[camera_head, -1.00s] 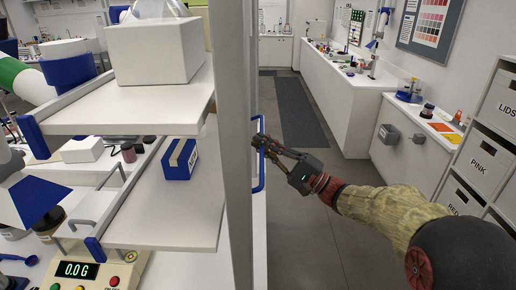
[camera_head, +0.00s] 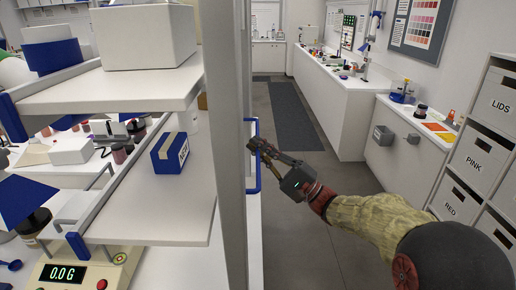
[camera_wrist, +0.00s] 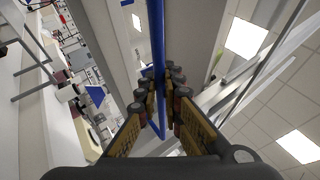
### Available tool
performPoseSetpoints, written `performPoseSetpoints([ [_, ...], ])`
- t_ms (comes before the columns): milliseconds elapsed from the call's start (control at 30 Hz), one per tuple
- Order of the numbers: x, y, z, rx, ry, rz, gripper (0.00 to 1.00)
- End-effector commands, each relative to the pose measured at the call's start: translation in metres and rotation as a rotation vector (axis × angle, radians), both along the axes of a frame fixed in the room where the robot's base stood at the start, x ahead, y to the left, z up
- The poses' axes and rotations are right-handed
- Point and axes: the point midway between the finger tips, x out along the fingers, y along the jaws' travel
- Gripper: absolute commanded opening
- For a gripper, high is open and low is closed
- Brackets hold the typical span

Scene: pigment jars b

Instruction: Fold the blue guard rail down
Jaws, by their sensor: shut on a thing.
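The blue guard rail (camera_head: 258,178) is a thin upright bar with short bent ends, beside the grey shelf post (camera_head: 232,150). My gripper (camera_head: 252,147) reaches it from the right and is shut on its upright part. In the wrist view the blue rail (camera_wrist: 156,40) runs between the two rows of finger pads (camera_wrist: 163,85), and its bent lower end shows between the fingers. The rail stands upright along the post. The fingers hide part of it in the head view.
Left of the post, a shelf holds a blue box (camera_head: 170,152) and, above, a white box (camera_head: 144,38). A scale (camera_head: 78,268) sits below left. Labelled drawers (camera_head: 487,145) stand at the right. The aisle floor (camera_head: 315,165) is clear.

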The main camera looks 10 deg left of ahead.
Motion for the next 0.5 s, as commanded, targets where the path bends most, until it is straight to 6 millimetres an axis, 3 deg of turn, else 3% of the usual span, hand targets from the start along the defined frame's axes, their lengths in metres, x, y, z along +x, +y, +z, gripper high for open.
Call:
performPoseSetpoints([
  [133,-0.0004,0.0007,0.0005,-0.001,-0.001,0.002,0.00],
  [167,-0.0004,0.0007,0.0006,-0.001,-0.001,0.002,0.08],
  [500,-0.0002,0.0002,0.0007,0.000,-0.001,0.000,0.27],
])
